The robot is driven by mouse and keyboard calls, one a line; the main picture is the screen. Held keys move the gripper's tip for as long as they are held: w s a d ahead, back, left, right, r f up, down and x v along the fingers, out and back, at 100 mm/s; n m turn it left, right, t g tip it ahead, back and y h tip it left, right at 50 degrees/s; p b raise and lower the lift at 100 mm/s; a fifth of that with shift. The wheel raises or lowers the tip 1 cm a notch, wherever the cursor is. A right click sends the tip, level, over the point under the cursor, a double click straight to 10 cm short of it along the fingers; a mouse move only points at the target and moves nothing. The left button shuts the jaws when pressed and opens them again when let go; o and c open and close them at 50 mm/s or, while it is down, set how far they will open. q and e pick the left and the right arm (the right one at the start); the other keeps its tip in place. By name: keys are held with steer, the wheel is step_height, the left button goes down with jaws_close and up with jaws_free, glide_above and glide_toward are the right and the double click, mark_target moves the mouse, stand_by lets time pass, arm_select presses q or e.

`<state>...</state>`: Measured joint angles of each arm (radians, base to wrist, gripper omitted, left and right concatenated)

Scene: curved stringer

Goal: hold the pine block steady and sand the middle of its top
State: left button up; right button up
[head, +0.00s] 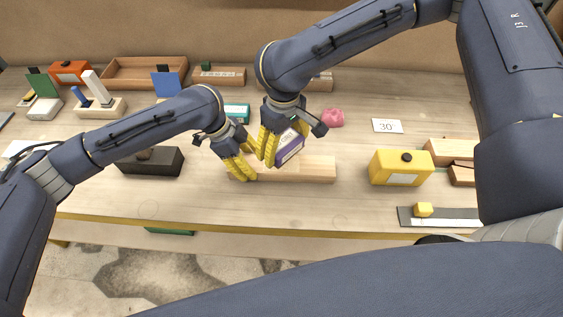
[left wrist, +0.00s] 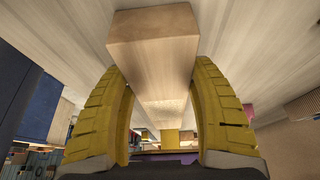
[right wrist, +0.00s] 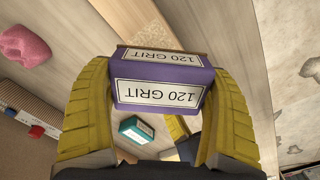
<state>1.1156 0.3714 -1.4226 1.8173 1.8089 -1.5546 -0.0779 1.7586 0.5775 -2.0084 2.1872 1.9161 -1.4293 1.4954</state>
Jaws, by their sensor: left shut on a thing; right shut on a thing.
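The pine block (head: 315,170) lies lengthwise on the bench near the front middle. My left gripper (head: 243,173) is shut on the block's left end. In the left wrist view the block (left wrist: 155,60) runs between the two yellow fingers. My right gripper (head: 269,156) is shut on a purple sanding block (head: 289,149) labelled 120 GRIT, above the middle-left of the pine block. In the right wrist view the purple block (right wrist: 160,85) sits between the fingers, with part of the pine block (right wrist: 138,22) beyond it. I cannot tell whether the purple block touches the pine.
A black block (head: 152,162) lies left of the pine. A yellow box (head: 401,168) and wooden pieces (head: 450,150) stand to the right. A pink lump (head: 333,118) and a teal box (head: 238,111) lie behind. The bench's front edge is close.

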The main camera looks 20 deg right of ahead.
arm_select(q)
steer(key=o, duration=1.5)
steer(key=shift+v, duration=2.45)
steer(key=shift+r, duration=0.1)
steer(key=v, duration=1.2)
